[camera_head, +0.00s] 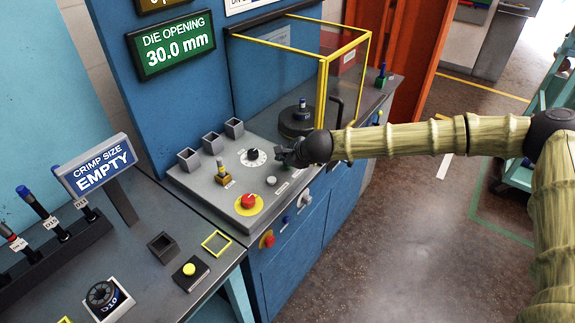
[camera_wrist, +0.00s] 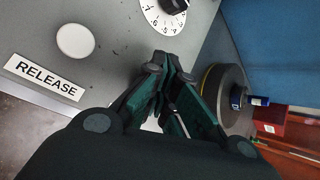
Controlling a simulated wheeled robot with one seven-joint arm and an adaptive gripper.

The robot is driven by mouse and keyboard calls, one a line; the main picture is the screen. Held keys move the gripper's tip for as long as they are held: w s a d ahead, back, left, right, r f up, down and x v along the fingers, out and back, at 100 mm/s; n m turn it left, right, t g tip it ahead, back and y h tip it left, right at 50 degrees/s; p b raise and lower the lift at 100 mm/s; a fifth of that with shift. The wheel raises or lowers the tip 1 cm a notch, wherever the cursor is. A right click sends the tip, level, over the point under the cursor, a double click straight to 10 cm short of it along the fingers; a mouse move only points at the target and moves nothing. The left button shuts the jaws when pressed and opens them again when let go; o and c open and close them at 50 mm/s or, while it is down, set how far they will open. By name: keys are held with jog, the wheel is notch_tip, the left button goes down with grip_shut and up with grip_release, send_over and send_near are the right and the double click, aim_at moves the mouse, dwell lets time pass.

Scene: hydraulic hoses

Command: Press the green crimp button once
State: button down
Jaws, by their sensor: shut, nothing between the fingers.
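My gripper (camera_head: 284,155) is over the grey control panel (camera_head: 212,186), near its right side, with its fingers pointing left in the head view. In the wrist view my gripper (camera_wrist: 172,68) has its dark green fingers shut together with nothing between them, close to the panel surface. I cannot make out the green crimp button in either view; the gripper covers part of the panel. A pale round button (camera_wrist: 75,41) beside the RELEASE label (camera_wrist: 45,77) shows to the left of the fingers. Whether the fingertips touch anything is unclear.
The dial (camera_head: 252,155) is just left of my gripper. A red mushroom button (camera_head: 248,201) on a yellow disc stands in front. A black round die head (camera_head: 296,121) and a yellow-framed guard (camera_head: 323,90) are behind. The display (camera_head: 172,45) reads 30.0 mm.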

aim_at(284, 166)
jog(key=shift+f, duration=0.25)
jog(key=shift+r, duration=0.15)
dwell(0.4)
jog(key=shift+r+p, duration=0.5)
jog(key=shift+r, duration=0.25)
jog(key=shift+r+p, duration=1.7)
jog(key=shift+r, duration=0.85)
jog(key=shift+a+f, duration=0.1)
